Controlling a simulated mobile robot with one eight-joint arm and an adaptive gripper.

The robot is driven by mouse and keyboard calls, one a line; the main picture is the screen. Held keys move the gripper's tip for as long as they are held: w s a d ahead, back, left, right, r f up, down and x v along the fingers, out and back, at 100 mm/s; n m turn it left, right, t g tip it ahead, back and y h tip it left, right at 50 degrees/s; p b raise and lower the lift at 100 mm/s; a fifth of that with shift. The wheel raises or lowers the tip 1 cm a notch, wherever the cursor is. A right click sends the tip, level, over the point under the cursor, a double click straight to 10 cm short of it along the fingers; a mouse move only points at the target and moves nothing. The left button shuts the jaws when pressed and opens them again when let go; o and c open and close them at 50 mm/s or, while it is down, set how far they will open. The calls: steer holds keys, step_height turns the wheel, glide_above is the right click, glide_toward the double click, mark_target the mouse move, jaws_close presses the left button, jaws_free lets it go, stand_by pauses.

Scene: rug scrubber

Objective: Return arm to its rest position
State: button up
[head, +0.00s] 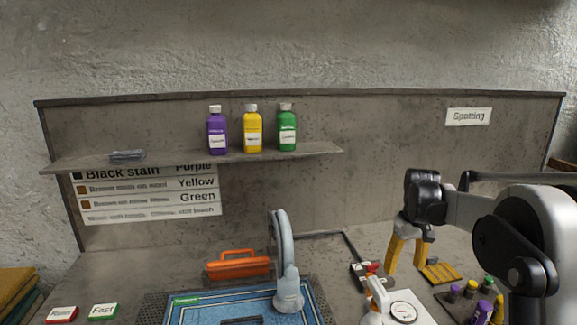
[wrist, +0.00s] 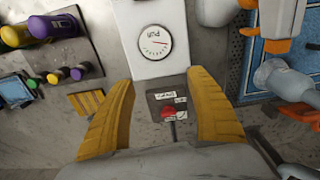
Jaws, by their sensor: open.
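My gripper (head: 405,252) hangs above the right part of the bench in the head view, its yellow fingers pointing down. In the wrist view my gripper (wrist: 165,108) is open, with the two yellow fingers spread apart and nothing held between them. Below it lie a white device with a round dial (wrist: 153,42) and a small dark plate with a red knob (wrist: 168,111). The dial device also shows in the head view (head: 403,312), just in front and left of the fingers. My arm reaches in from the right edge of the head view.
Purple (head: 217,133), yellow (head: 252,132) and green (head: 287,131) bottles stand on the shelf (head: 190,160). An orange-handled tool (head: 238,265), a grey curved fixture (head: 284,260) and a blue rug (head: 205,314) are left of my gripper. Small bottles (head: 471,288) stand at right.

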steer(key=s+a+r+m+t, duration=0.1)
steer(key=s+a+r+t, duration=0.1)
steer(key=s+a+r, duration=0.45)
steer(key=s+a+r+t, duration=0.2)
steer(key=s+a+r, duration=0.1)
steer(key=s, duration=0.6)
steer(key=s+a+f+t, duration=0.1)
steer(key=s+a+f, duration=0.1)
steer(key=s, duration=0.4)
steer(key=s+a+f+m+t, duration=0.1)
steer(key=s+f+t, duration=0.1)
steer(key=s, duration=0.5)
steer(key=shift+s+a+f+b, duration=0.2)
steer(key=shift+a+f+b, duration=0.15)
steer(key=shift+a+f, duration=0.05)
